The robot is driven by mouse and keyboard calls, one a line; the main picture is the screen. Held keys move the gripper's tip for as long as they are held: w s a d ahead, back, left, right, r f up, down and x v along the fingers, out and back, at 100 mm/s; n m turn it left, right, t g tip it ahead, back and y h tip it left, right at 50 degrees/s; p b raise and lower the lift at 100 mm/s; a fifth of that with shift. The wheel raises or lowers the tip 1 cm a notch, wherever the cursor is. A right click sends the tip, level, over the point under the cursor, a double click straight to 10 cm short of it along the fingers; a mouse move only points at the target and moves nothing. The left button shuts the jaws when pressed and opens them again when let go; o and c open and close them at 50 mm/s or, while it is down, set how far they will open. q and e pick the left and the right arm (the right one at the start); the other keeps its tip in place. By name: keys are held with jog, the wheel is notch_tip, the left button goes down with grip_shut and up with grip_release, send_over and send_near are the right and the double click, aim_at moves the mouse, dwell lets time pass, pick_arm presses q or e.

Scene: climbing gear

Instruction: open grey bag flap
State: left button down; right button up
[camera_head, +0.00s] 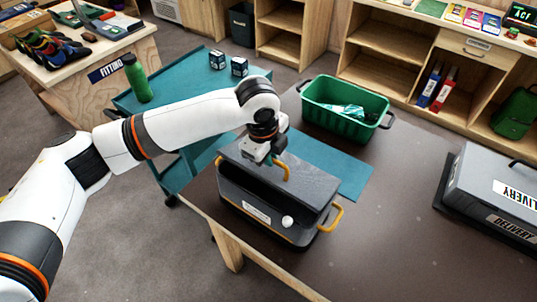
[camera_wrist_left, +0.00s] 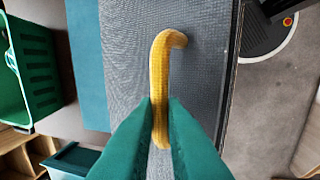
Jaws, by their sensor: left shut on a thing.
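The grey bag (camera_head: 262,215) stands on the dark table, with a white label on its front. Its grey flap (camera_head: 305,182) is tilted up a little, with a dark gap between it and the body. A yellow handle (camera_head: 286,171) sits on the flap, and it also shows in the left wrist view (camera_wrist_left: 160,80). My left gripper (camera_head: 272,160) is over the flap. In the left wrist view its green fingers (camera_wrist_left: 160,115) are shut on the yellow handle. My right gripper is not in view. The inside of the bag is mostly hidden.
A green crate (camera_head: 345,103) stands behind the bag, beside a teal mat (camera_head: 350,178). A grey case (camera_head: 497,190) is at the right. A teal cart (camera_head: 185,85) with a green bottle (camera_head: 137,78) adjoins the table. Bare table lies right of the bag.

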pick_arm(q)
jog(key=shift+w+d+r+p, duration=0.55)
jog(key=shift+w+r+p, duration=0.05)
jog(key=shift+w+r, duration=0.2)
jog(key=c, duration=0.8)
grip_release()
jog(key=shift+f, duration=0.2)
jog(key=shift+s+a+r+p, duration=0.2)
jog(key=shift+s+r+p, duration=0.1)
jog(key=shift+r+p, duration=0.65)
jog(key=shift+s+a+r+p, duration=0.25)
jog(key=shift+r+p, duration=0.55)
jog(key=shift+p, duration=0.25)
jog(key=shift+s+a+r+p, duration=0.15)
jog(key=shift+s+r+p, duration=0.15)
jog(key=shift+r+p, duration=0.65)
jog(key=shift+f, duration=0.2)
jog(key=s+a+r+p, duration=0.1)
jog(key=p, duration=0.1)
jog(key=s+a+r+p, duration=0.1)
jog(key=s+p, duration=0.1)
jog(key=s+a+r+p, duration=0.1)
jog(key=s+r+p, duration=0.1)
jog(key=p, duration=0.1)
jog(key=shift+a, duration=0.3)
